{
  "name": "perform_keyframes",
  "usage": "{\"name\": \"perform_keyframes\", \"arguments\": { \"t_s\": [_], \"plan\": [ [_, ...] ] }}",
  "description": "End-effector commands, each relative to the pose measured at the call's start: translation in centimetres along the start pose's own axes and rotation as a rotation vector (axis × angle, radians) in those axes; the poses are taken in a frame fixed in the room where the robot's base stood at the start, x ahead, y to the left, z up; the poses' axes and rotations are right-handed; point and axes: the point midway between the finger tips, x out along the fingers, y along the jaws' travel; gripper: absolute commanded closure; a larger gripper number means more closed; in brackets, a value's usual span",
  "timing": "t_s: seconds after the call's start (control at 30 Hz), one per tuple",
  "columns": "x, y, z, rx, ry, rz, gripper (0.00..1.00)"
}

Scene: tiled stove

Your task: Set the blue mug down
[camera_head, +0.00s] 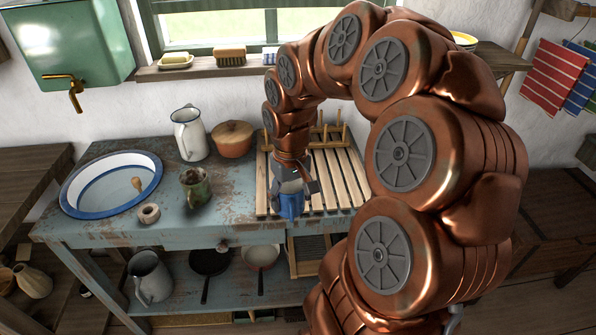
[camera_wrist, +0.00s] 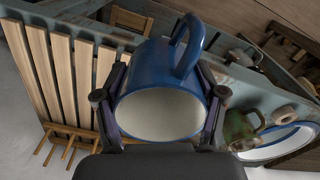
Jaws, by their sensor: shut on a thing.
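The blue mug (camera_head: 291,206) is held in my gripper (camera_head: 292,182) at the front left part of the slatted wooden rack (camera_head: 333,186). In the wrist view the mug (camera_wrist: 150,72) sits between the two fingers, its white inside facing the camera and its handle to the upper right. The fingers press on the mug from both sides. The mug looks about upright. I cannot tell whether its base touches the slats or hangs just above them. My arm hides part of the rack's right side.
Left of the rack on the worn blue table (camera_head: 228,223) stand a green mug (camera_head: 195,188), a brown lidded pot (camera_head: 232,140), a white jug (camera_head: 189,134) and a blue-rimmed basin (camera_head: 75,203). The rack has upright pegs at its back. Pans sit on the shelf below.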

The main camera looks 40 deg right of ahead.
Motion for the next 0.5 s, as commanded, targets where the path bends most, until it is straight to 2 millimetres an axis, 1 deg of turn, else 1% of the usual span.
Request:
{"name": "perform_keyframes", "arguments": {
  "t_s": [0.07,0.17,0.27,0.5],
  "plan": [
    [0.0,0.1,-0.1,-0.001,0.000,0.000,0.82],
    [0.0,0.7,-0.6,-0.001,0.000,0.000,0.82],
    [0.1,1.9,-1.5,-0.001,-0.001,-0.003,0.82],
    [0.5,5.1,-4.2,-0.003,0.000,-0.002,0.82]
  ]
}}
